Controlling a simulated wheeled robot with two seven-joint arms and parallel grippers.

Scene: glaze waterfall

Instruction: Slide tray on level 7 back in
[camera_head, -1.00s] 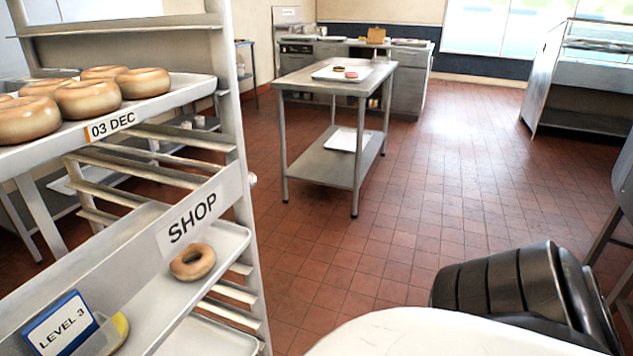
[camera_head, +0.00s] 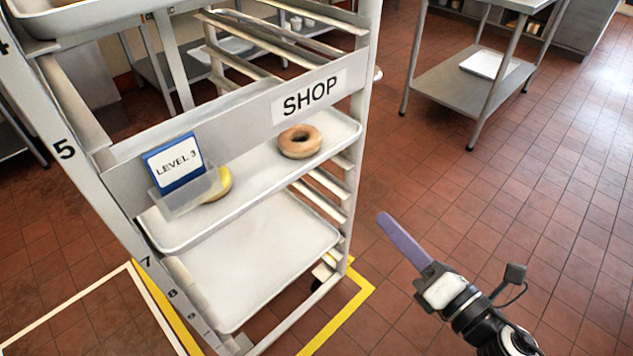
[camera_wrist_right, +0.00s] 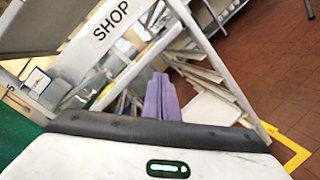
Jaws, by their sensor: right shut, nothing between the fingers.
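A white rack stands at left in the head view. The number 7 (camera_head: 146,262) is on its left post, just below the near left corner of a doughnut tray (camera_head: 258,172). This tray shows in front of and below the SHOP panel. A bare white tray (camera_head: 260,255) sits under it and also reaches toward me. I cannot tell for sure which one is on level 7. My right gripper (camera_head: 382,218), with purple fingers, is shut and empty, right of the rack and apart from both trays. Its fingers (camera_wrist_right: 160,80) also show in the right wrist view. My left gripper is out of view.
A glazed ring doughnut (camera_head: 300,141) and a partly hidden yellow one lie on the upper tray. A blue LEVEL 3 card (camera_head: 174,163) hangs on the SHOP panel (camera_head: 310,95). A steel table (camera_head: 450,95) stands behind. Open tiled floor lies to the right.

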